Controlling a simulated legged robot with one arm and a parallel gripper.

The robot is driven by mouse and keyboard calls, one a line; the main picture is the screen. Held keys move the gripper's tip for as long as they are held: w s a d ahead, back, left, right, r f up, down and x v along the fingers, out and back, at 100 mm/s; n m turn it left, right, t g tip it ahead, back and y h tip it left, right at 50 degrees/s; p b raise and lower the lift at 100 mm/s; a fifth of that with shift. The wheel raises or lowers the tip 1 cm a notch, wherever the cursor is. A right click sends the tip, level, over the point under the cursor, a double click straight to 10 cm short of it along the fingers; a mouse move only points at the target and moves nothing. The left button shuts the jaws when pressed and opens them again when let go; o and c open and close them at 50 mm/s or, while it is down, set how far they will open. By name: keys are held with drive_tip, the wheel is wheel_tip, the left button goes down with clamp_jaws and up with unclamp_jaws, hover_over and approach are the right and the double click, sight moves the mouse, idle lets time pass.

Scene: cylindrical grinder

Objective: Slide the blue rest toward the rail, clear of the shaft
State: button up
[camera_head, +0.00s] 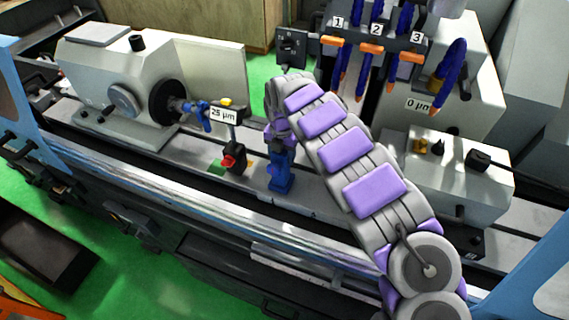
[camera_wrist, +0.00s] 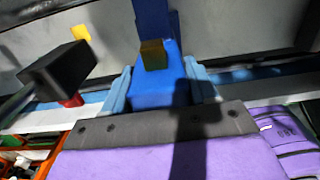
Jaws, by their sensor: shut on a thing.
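The blue rest (camera_head: 281,176) stands upright on the machine bed, right of a black gauge block with a red knob. My gripper (camera_head: 279,150) reaches down to its upper part, partly hidden by my arm. In the wrist view, the blue rest (camera_wrist: 160,92) with a small olive-gold block on top sits between the two light-blue fingers of my gripper (camera_wrist: 160,86), which is shut on it. A long metal rail (camera_head: 200,200) runs along the bed's front. The shaft is not clearly visible; my arm covers part of that area.
The black gauge block with red knob (camera_head: 233,160) carries a "25 µm" sign (camera_head: 223,114) close left of the rest. The white headstock (camera_head: 120,85) stands at left, the white tailstock (camera_head: 455,170) at right.

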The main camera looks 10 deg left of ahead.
drive_tip(key=shift+s+a, duration=0.1)
drive_tip(key=shift+s, duration=0.75)
drive_tip(key=shift+s+p, duration=0.15)
drive_tip(key=shift+p, duration=0.15)
drive_tip(key=shift+s+f, duration=0.1)
drive_tip(key=o, duration=1.2)
drive_tip(key=shift+c, duration=0.2)
wheel_tip(320, 180, up, 17)
drive_tip(key=shift+r, duration=0.2)
